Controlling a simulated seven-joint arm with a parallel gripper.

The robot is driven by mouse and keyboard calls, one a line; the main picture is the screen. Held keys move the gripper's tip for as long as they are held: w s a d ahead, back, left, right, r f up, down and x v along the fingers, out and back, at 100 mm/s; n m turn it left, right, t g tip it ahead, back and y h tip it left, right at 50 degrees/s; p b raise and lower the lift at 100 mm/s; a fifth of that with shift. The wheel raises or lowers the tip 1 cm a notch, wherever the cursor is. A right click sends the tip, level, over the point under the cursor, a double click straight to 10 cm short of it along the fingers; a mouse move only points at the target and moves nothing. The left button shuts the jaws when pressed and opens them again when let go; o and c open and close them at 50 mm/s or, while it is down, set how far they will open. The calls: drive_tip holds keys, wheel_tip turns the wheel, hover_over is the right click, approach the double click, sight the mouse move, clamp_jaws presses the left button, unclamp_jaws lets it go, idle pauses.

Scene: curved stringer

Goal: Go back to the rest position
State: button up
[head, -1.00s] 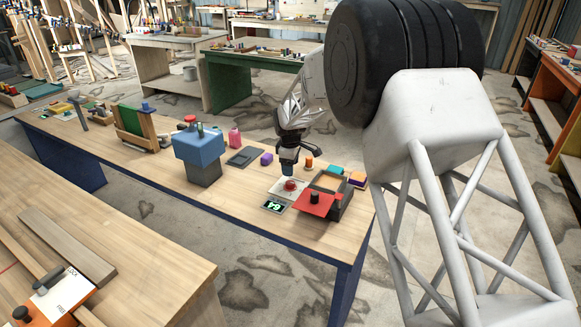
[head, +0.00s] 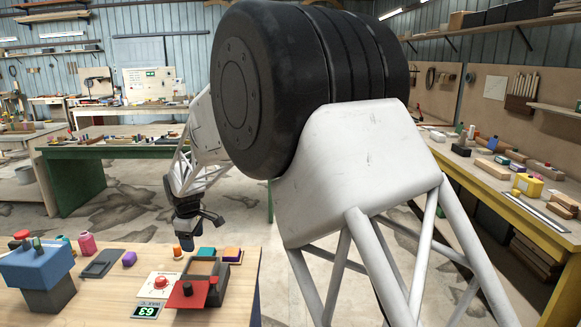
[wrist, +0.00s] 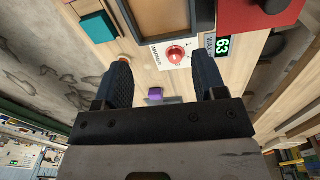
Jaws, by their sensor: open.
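My gripper (head: 188,236) hangs above the far right part of the wooden workbench (head: 110,292) in the head view. In the wrist view my gripper (wrist: 164,80) has its two dark fingers spread wide, with nothing between them. Beyond the fingers in the wrist view lies a white card with a red button (wrist: 176,54). The red button (head: 161,282) and a display reading 63 (head: 147,311) also show in the head view, below and left of the gripper. My arm fills the middle of the head view.
A box with a red plate (head: 190,291) stands at the bench's right end, near teal (head: 206,252) and orange-purple (head: 232,254) blocks. A blue block-topped stand (head: 38,268) is at left. A green bench (head: 75,180) stands behind, a yellow one (head: 470,185) at right.

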drive_tip(key=s+d+r+m, duration=0.3)
drive_tip(key=s+d+r, duration=0.2)
drive_tip(key=d, duration=0.5)
drive_tip(key=s+d+r+m, duration=0.35)
drive_tip(key=s+d, duration=0.25)
drive_tip(key=d, duration=0.5)
drive_tip(key=s+d+r+m, duration=0.2)
drive_tip(key=s+d+r, duration=0.3)
drive_tip(key=d, duration=0.5)
drive_tip(key=s+d+m, duration=0.3)
drive_tip(key=s+d, duration=0.2)
drive_tip(key=s, duration=0.4)
drive_tip(key=s+d+f+m+t, duration=0.1)
drive_tip(key=s+d+m, duration=0.1)
drive_tip(key=s+d, duration=0.4)
drive_tip(key=s+d+f+m, duration=0.1)
drive_tip(key=s+d+m, duration=0.2)
drive_tip(key=s, duration=0.9)
drive_tip(key=d, duration=0.3)
drive_tip(key=shift+s+d+f+m+t, duration=0.15)
drive_tip(key=shift+s+f+m+t, duration=0.1)
drive_tip(key=shift+s+m+t, duration=0.1)
drive_tip(key=shift+w, duration=0.1)
drive_tip(key=shift+c, duration=0.5)
